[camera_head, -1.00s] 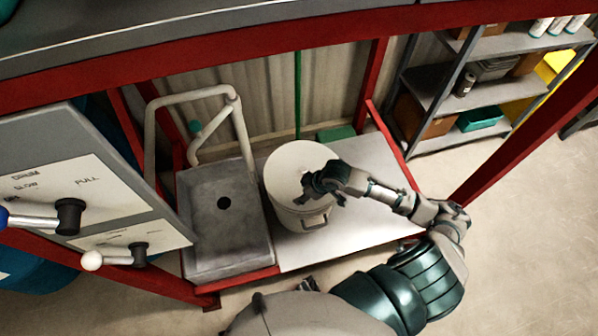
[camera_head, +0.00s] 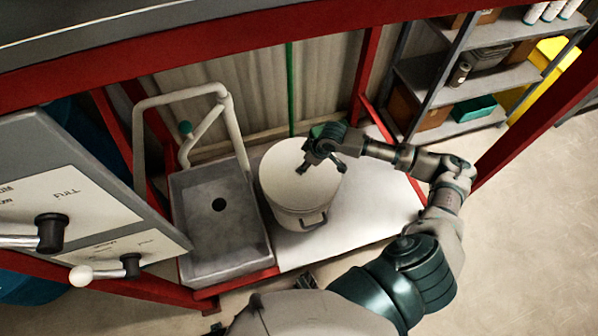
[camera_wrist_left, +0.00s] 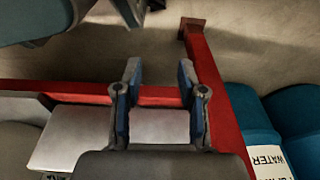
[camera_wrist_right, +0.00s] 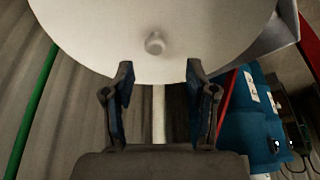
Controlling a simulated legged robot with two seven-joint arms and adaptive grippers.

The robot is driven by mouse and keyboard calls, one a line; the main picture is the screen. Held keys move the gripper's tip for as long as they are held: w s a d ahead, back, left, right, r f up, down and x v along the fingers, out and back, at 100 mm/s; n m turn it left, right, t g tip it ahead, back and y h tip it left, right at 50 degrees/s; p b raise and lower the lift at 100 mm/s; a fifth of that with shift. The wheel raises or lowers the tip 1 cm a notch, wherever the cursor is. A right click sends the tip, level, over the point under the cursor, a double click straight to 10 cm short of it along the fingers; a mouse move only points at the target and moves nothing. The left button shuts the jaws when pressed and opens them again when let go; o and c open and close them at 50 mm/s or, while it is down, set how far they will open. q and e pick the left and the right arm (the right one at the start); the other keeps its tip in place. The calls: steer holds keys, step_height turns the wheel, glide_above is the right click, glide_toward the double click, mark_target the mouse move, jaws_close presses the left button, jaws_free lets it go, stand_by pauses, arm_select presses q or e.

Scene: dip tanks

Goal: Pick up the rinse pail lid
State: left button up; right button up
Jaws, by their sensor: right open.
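The rinse pail lid (camera_head: 282,178) is a pale round disc on the white pail (camera_head: 292,217), which stands on the bench beside the sink. In the right wrist view the lid (camera_wrist_right: 110,25) fills the top, with its small round knob (camera_wrist_right: 155,43) beyond the fingertips. My right gripper (camera_head: 316,168) is over the lid's far right part in the head view, open and empty. It also shows in the right wrist view (camera_wrist_right: 159,76), with the knob roughly centred between its finger lines. The gripper hides the knob in the head view. My left gripper (camera_wrist_left: 158,85) is open and empty.
A grey sink (camera_head: 218,240) with a pale pipe frame (camera_head: 236,125) is left of the pail. A lever panel (camera_head: 75,200) stands further left. Red posts (camera_head: 366,75) frame the bench. The white bench top (camera_head: 375,215) is clear right of the pail.

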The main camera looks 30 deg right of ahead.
steer(key=shift+w+f, duration=0.2)
steer(key=shift+f, duration=0.45)
steer(key=x, duration=0.1)
steer(key=b+x, duration=0.1)
steer(key=x, duration=0.3)
steer(key=shift+d, duration=0.25)
arm_select(q)
steer(key=r, duration=0.1)
steer(key=w+r, duration=0.1)
steer(key=r, duration=0.1)
steer(key=shift+w+r, duration=0.2)
steer(key=shift+w, duration=0.15)
steer(key=shift+d, duration=0.1)
arm_select(e)
jaws_close()
